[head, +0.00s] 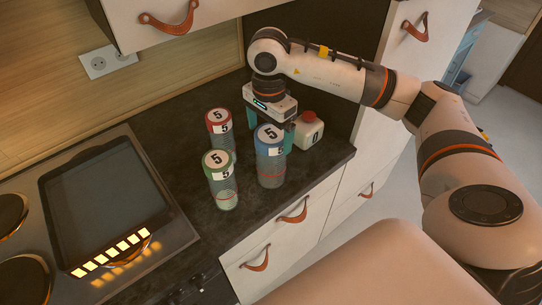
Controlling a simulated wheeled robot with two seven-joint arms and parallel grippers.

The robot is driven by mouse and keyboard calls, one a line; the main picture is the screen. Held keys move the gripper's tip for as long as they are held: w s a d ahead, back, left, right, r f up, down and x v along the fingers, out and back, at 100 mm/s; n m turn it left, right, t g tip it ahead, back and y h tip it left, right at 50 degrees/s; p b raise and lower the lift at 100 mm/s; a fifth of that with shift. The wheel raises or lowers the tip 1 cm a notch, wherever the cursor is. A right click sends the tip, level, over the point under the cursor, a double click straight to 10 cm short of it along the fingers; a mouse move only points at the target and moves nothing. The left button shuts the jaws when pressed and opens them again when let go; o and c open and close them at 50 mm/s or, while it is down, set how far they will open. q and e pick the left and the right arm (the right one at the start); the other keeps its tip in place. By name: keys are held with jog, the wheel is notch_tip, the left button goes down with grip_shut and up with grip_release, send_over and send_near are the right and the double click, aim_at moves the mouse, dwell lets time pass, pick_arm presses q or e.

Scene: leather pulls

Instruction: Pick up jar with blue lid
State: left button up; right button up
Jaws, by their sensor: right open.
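The jar with the blue lid (270,168) stands upright on the dark countertop, with a white "5" label on its lid. My right gripper (286,136) reaches down from above, just behind and to the right of this jar. Its teal fingers are open and partly hidden by the jar. I cannot tell whether a finger touches the jar; nothing shows held. A jar with a red lid (220,145) stands to the left and behind, and a jar with a green lid (222,190) stands to the left and nearer. My left gripper is out of view.
A stove with a dark tray (100,190) fills the left. The counter's front edge is near the jars, above white drawers (285,230) with leather pulls.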

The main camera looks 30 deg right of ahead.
aim_at(271, 158)
notch_tip(271, 158, down, 5)
jog(key=shift+s+d+r+p, duration=0.1)
jog(key=shift+d+r+p, duration=0.05)
jog(key=shift+p, duration=1.05)
jog(key=shift+f, duration=0.6)
jog(key=c, duration=1.4)
jog(key=shift+r, duration=0.1)
jog(key=shift+c, duration=0.7)
